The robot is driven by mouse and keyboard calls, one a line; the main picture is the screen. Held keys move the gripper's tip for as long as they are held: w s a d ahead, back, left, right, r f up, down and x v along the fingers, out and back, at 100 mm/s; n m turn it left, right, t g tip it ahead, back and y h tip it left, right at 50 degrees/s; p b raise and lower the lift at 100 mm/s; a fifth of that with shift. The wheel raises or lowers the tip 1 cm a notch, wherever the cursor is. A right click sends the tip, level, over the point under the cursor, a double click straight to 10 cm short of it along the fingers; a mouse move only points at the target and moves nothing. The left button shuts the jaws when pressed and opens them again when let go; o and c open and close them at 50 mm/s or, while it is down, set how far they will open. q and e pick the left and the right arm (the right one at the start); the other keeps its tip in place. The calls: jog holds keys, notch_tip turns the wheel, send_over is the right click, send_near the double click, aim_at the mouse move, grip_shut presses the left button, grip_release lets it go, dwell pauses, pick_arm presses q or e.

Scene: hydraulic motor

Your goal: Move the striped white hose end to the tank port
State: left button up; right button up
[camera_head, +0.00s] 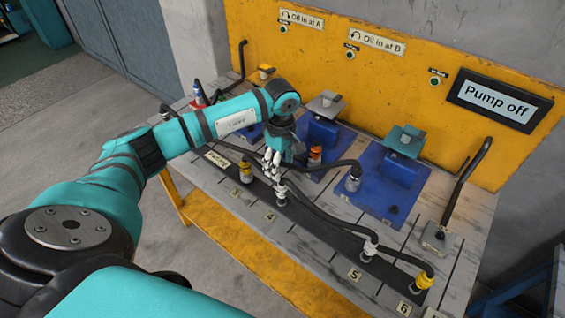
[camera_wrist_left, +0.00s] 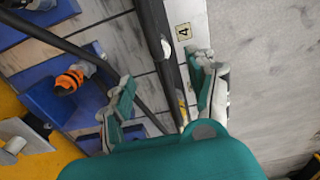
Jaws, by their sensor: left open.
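My left gripper (camera_head: 272,162) is open above the dark hose rail (camera_head: 318,230). In the left wrist view its two fingers stand wide apart, with the gripper (camera_wrist_left: 162,75) over the rail near label 4 and nothing held. A white fitting (camera_head: 280,193) stands upright on the rail just below the fingers, on a black hose. Another white fitting (camera_head: 370,247) stands at label 5. Their stripes are too small to make out, so I cannot tell which is the striped white end. The tank port cannot be identified for certain. My right gripper is out of view.
Yellow-topped fittings stand left on the rail (camera_head: 245,171) and at label 6 (camera_head: 424,281). An orange-banded fitting (camera_head: 315,154) is on a blue unit, and a dark fitting (camera_head: 353,178) on the blue tray. Black hoses loop across the bench. A screen (camera_head: 498,101) reads "Pump off".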

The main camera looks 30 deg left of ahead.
aim_at(282, 183)
pick_arm(q)
jog(key=shift+f+b, duration=0.35)
jog(key=shift+f, duration=0.45)
notch_tip(282, 183, down, 6)
jog(key=b, duration=0.4)
jog(key=shift+f+b, duration=0.55)
jog(key=shift+b, duration=0.1)
grip_shut()
